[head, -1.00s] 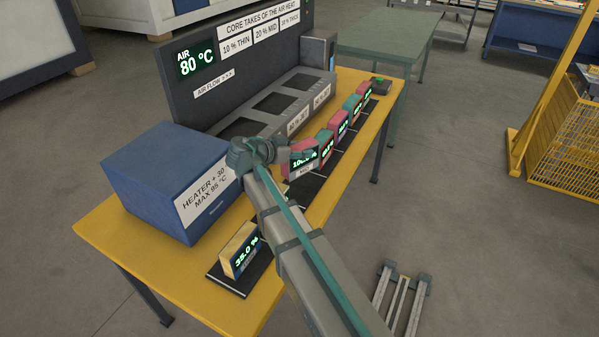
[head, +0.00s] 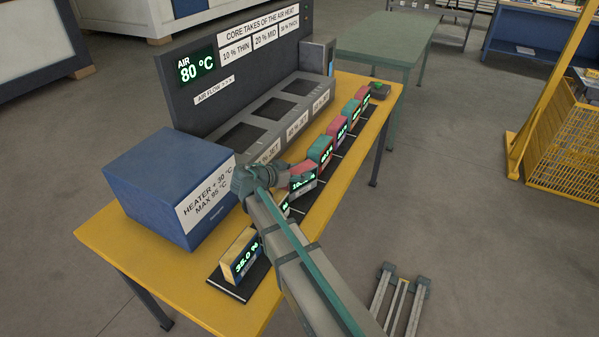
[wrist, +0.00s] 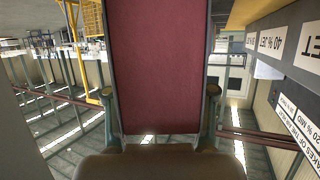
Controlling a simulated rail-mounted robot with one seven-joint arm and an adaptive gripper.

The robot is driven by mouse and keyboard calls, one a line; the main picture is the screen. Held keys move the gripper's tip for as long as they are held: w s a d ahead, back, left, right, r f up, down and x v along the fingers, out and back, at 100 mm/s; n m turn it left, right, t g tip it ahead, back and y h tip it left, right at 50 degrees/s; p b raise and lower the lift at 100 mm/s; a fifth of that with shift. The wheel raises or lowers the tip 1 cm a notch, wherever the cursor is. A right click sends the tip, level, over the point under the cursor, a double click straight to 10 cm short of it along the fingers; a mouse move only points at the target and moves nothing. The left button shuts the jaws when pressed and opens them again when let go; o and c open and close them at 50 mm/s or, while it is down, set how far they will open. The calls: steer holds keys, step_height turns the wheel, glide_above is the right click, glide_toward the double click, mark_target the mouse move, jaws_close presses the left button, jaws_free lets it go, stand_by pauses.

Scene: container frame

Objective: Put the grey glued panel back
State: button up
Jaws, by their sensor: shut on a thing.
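My gripper (head: 284,171) is shut on a block with a dark red face, which fills the space between the fingers in the wrist view (wrist: 155,65). In the head view this red block (head: 303,183) shows a lit green readout and a small pale label. It is over the near part of the row on the yellow bench; I cannot tell whether it touches the surface below. My gripper and arm hide part of it. I cannot make out a grey panel; the held block's visible face is red.
More red and teal blocks (head: 320,151) stand in a row behind the held one. A yellow block reading 35.0 % (head: 240,257) stands at the near end. The blue heater box (head: 165,180) is left, and the grey air unit (head: 243,137) runs along the back of the yellow bench (head: 130,237).

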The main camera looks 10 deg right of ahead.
steer(key=shift+f+b, duration=0.25)
steer(key=shift+b, duration=0.15)
steer(key=o, duration=1.4)
steer(key=shift+s, duration=0.1)
steer(key=shift+r+p, duration=0.15)
steer(key=shift+p, duration=0.2)
steer(key=shift+a+r, duration=0.1)
steer(key=shift+a, duration=0.1)
steer(key=b+v, duration=0.3)
steer(key=v, duration=0.8)
steer(key=shift+s+a+r, duration=0.15)
steer(key=shift+a, duration=0.1)
